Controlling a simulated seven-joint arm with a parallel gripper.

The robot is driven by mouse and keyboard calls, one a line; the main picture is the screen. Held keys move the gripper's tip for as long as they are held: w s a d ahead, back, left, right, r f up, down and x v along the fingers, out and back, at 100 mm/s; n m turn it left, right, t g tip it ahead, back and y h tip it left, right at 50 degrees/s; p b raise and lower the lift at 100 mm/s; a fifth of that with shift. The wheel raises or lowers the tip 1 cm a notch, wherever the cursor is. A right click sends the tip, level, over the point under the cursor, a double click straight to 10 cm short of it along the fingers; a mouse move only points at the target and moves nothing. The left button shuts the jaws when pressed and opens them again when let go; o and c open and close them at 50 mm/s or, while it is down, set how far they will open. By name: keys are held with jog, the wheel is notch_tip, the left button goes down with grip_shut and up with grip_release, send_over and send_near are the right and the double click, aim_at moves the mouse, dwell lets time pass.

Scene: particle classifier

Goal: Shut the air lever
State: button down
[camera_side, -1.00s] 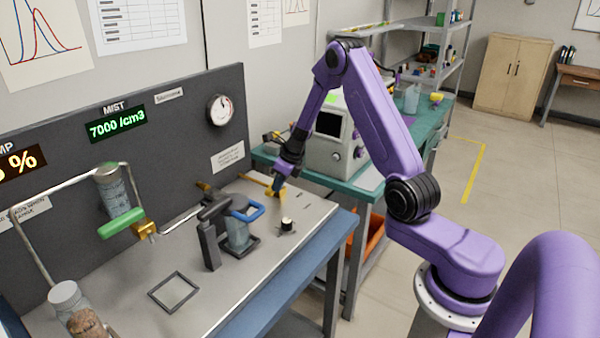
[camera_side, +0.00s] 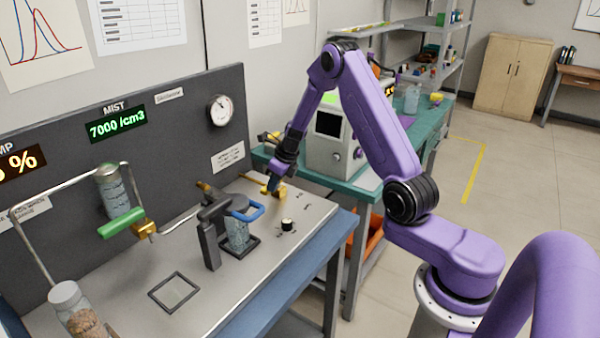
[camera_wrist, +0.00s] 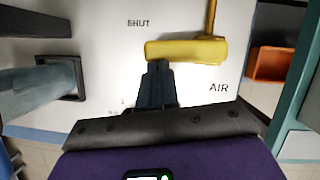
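The yellow air lever (camera_wrist: 186,51) lies crosswise in the wrist view, with a yellow pipe (camera_wrist: 211,18) running up from its right end. The word AIR is printed below its right end and SHUT above its left end. In the side view the lever (camera_side: 277,191) is at the far right corner of the bench. My gripper (camera_wrist: 157,68) has its dark fingers together, with nothing seen between them. The tips are right at the near edge of the lever's left half; whether they touch cannot be told. The gripper (camera_side: 272,187) partly hides the lever in the side view.
A round gauge (camera_side: 220,110) is on the dark panel.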

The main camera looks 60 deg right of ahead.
jog(key=shift+s+d, duration=0.1)
jog(key=shift+s, duration=1.75)
jog(key=shift+s+r, duration=0.25)
jog(key=v, duration=0.9)
jog(key=shift+a+r, duration=0.2)
jog(key=shift+a, duration=0.05)
jog(key=shift+s, duration=0.15)
